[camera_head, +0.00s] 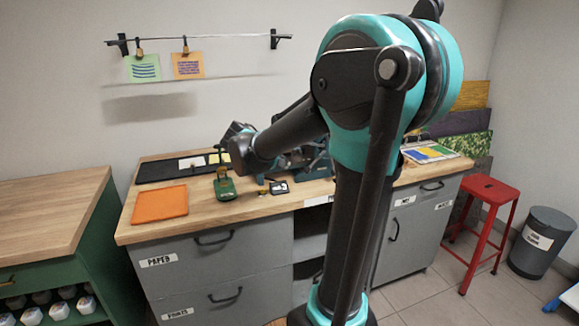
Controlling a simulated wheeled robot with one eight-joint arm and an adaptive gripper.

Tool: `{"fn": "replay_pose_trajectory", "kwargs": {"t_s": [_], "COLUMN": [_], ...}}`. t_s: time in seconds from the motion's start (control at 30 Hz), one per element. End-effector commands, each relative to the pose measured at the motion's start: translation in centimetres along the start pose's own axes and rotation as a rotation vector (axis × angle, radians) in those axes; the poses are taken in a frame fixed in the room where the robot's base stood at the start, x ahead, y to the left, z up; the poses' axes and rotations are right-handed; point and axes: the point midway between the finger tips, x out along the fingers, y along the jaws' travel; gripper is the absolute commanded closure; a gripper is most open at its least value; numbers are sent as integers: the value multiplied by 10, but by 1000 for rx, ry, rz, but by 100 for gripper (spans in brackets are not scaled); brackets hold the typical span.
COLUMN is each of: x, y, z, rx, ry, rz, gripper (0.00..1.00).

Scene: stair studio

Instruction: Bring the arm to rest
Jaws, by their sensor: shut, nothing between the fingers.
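My arm (352,92), teal and dark grey, rises in front of the workbench and bends at a high elbow. Its dark forearm (285,135) slopes down to the left and ends in a rounded joint above the bench top. Some dark and teal parts show behind that joint. I cannot make out my gripper or its fingertips; the forearm hides what lies behind it.
A green cabinet (108,250) stands left; a red stool (489,190) and grey bin (541,243) stand right.

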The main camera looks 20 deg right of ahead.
Motion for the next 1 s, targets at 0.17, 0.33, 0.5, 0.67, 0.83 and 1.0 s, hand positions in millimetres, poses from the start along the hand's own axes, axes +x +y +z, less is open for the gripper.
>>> {"fn": "replay_pose_trajectory", "kwargs": {"t_s": [0.17, 0.33, 0.5, 0.67, 0.83, 1.0], "x": [-9, -4, 2, -9, -29, -39], "y": [-1, -14, -67, -130, -179, -197], "z": [0, 27, 108, 184, 232, 246], "rx": [-1, 26, 116, 232, 332, 371], "ry": [0, -23, -78, -114, -123, -121], "rz": [0, -60, -266, -497, -674, -741], "gripper": [100, 100, 100, 100, 100, 100]}}
